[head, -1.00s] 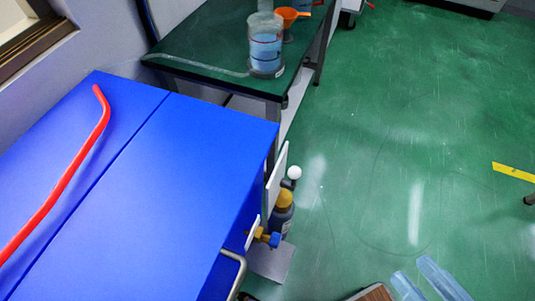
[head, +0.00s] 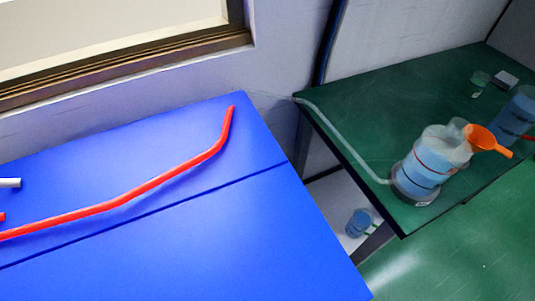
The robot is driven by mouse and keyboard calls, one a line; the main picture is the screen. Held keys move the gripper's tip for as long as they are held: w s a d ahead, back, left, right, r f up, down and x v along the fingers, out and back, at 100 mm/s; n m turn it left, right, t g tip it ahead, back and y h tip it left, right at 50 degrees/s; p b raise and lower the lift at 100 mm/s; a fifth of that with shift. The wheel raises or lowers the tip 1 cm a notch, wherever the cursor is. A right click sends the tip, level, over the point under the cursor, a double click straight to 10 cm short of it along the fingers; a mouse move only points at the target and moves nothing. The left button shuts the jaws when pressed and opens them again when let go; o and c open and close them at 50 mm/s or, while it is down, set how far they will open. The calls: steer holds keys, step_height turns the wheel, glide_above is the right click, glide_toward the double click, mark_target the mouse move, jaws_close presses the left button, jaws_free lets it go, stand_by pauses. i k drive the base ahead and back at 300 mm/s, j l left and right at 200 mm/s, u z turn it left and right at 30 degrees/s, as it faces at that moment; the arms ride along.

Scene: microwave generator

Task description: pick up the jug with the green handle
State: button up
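A small bluish clear jug (head: 357,222) stands on a white lower surface (head: 325,205) below the green table, left of the table's near leg. A thin green part at its lower right looks like a handle, but it is small and partly unclear. My gripper is not in view.
The green table (head: 400,115) bears a large clear vessel of blue liquid (head: 420,170), an orange funnel (head: 482,138), another blue vessel (head: 515,115) and a small green-topped container (head: 478,84). A blue cabinet top (head: 250,240) with a red bent tube (head: 130,198) fills the left foreground. Green floor shows lower right.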

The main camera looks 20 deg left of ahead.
mark_target(362, 218)
steer(key=u, duration=3.45)
steer(key=z, duration=3.45)
steer(key=u, duration=1)
steer(key=l+u, duration=0.8)
steer(key=l, duration=0.15)
steer(key=l+u, duration=0.4)
steer(key=k+l+u, duration=0.2)
steer(key=l+u, duration=0.25)
